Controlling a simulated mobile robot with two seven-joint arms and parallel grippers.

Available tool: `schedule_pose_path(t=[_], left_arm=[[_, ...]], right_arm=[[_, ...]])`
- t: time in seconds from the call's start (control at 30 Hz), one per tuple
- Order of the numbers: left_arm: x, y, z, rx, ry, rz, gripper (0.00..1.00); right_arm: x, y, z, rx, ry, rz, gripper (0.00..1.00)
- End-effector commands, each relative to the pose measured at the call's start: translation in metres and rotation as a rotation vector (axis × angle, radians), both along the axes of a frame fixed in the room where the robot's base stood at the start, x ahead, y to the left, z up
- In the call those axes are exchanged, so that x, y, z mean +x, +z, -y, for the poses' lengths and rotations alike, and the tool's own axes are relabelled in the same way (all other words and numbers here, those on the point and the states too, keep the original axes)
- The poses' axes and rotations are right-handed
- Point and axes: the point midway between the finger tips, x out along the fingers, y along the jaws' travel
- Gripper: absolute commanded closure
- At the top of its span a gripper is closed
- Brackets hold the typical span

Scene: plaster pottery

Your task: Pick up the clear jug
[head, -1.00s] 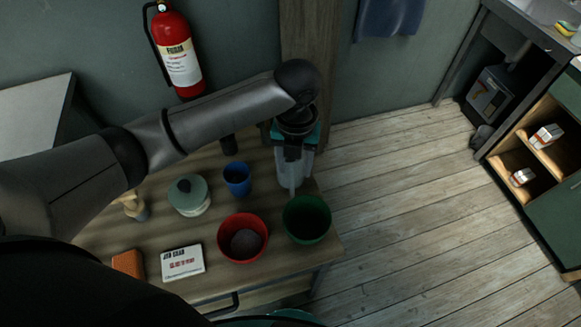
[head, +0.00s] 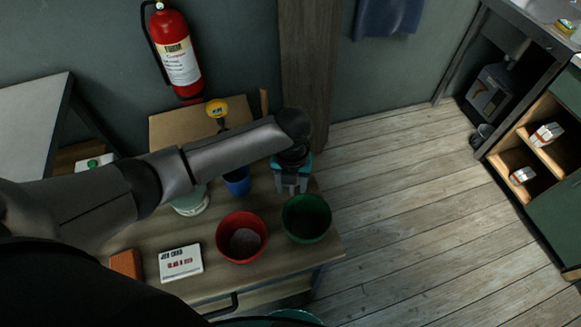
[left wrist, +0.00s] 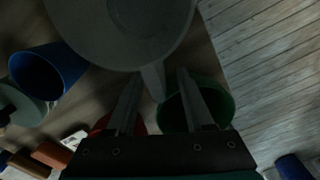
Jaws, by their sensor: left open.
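The clear jug (left wrist: 115,35) fills the top of the left wrist view, seen from above as a pale, round, wide shape. Its narrow handle (left wrist: 153,80) sticks out toward my left gripper (left wrist: 158,76). The two fingers stand apart, one on each side of the handle's end, and do not appear closed on it. In the head view my left gripper (head: 291,184) is over the far right part of the table and hides most of the jug. My right gripper is not in view.
A green bowl (head: 306,219) and a red bowl (head: 242,237) stand in front of the gripper. A blue cup (head: 237,181) and a lidded jar (head: 190,202) are left of it. A white box (head: 181,263) and an orange block (head: 126,263) lie nearer.

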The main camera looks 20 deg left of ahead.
Motion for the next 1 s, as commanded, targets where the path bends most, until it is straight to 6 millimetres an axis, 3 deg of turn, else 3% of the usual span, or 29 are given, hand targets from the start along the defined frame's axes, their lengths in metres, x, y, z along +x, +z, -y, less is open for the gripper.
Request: schedule_pose_path(t=[0.1,0.57,1.0], left_arm=[[-0.0001,0.0004,0.0001,0.000,0.000,0.000,0.48],[0.0001,0.0007,-0.0001,0.000,0.001,0.000,1.00],[-0.0001,0.0006,0.0001,0.000,0.000,0.000,1.00]], right_arm=[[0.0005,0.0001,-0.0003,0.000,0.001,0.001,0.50],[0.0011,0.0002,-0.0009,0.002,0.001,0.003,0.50],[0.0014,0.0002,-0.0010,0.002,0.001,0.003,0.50]])
